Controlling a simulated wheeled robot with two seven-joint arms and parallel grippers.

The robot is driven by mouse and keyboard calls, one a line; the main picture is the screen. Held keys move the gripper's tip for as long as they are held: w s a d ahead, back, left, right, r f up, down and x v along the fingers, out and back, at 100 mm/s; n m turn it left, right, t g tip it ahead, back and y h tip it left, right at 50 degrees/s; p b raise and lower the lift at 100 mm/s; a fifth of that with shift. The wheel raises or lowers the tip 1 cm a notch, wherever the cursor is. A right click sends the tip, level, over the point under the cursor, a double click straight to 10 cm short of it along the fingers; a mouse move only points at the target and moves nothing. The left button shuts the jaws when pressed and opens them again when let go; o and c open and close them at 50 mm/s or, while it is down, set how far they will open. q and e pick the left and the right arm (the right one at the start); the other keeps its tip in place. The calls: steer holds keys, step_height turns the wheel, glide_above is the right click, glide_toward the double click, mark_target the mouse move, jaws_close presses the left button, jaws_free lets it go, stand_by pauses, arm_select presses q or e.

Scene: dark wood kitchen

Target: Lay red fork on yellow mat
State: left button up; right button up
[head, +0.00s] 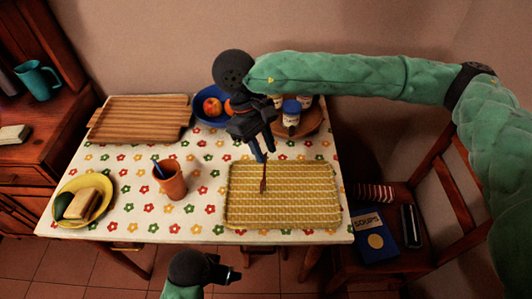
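The yellow mat (311,209) lies flat on the right part of the flowered table. The red fork (263,184) hangs upright below my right gripper (262,157), over the left part of the mat. My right gripper's fingertips are closed around the fork's upper end. I cannot tell whether the fork's lower end touches the mat. My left gripper (232,275) is low in the picture, in front of the table's front edge and apart from the fork and mat; its fingers are too small to read.
A terracotta cup (171,182) stands left of the mat. A yellow plate (66,217) with food, a wooden board (140,117), a blue bowl (205,121) with fruit and a brown tray (313,122) with jars are on the table (125,221). A chair stands at right.

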arm_select(q)
steer(key=w+d+f+t+h+b, duration=0.1)
steer(key=d+f+b, duration=0.1)
steer(key=d+f, duration=0.2)
steer(key=shift+f, duration=0.45)
arm_select(e)
steer(key=v, duration=1)
arm_select(q)
steer(key=shift+w, duration=0.1)
